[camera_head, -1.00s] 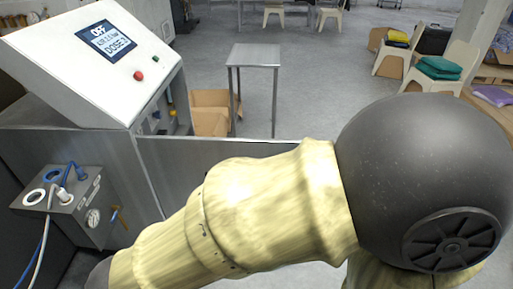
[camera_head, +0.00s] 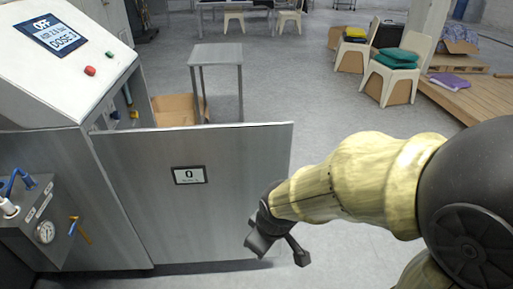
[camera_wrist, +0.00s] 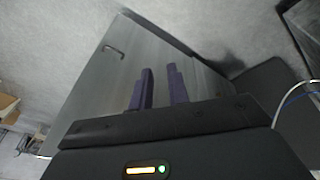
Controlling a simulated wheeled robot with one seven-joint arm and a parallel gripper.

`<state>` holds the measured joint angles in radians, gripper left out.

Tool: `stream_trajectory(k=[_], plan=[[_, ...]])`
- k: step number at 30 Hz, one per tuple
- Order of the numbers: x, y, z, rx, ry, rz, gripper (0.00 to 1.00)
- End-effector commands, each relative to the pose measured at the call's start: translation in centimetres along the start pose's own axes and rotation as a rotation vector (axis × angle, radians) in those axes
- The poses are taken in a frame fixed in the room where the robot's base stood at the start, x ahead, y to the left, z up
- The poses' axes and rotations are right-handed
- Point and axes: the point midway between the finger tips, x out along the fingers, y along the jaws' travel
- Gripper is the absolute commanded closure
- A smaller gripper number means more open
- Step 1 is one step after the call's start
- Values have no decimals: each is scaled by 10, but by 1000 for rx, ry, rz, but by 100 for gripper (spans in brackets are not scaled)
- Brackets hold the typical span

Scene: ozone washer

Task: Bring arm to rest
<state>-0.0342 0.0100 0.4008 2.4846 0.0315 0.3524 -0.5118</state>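My arm reaches in from the right of the head view, and my gripper (camera_head: 275,255) hangs in front of the washer's grey metal door panel (camera_head: 225,215). In the wrist view my gripper's two dark purple fingers (camera_wrist: 160,70) stand apart with a narrow gap and nothing between them. They point towards the metal panel (camera_wrist: 110,85), which has a small handle (camera_wrist: 113,50). I cannot tell how far the fingers are from the panel.
The sloped console (camera_head: 60,65) at left reads OFF and DOSE 3. A grey box with a gauge (camera_head: 45,232) and hoses is below it. A small metal table (camera_head: 217,54), a cardboard box (camera_head: 175,108) and chairs (camera_head: 396,68) stand behind. The floor between is clear.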

Motion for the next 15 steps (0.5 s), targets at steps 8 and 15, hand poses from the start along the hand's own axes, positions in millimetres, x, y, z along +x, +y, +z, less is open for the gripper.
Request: stream_trajectory(k=[8, 15], plan=[[59, 51, 71, 473, -34, 71, 83], [79, 67, 111, 698, -64, 95, 83]])
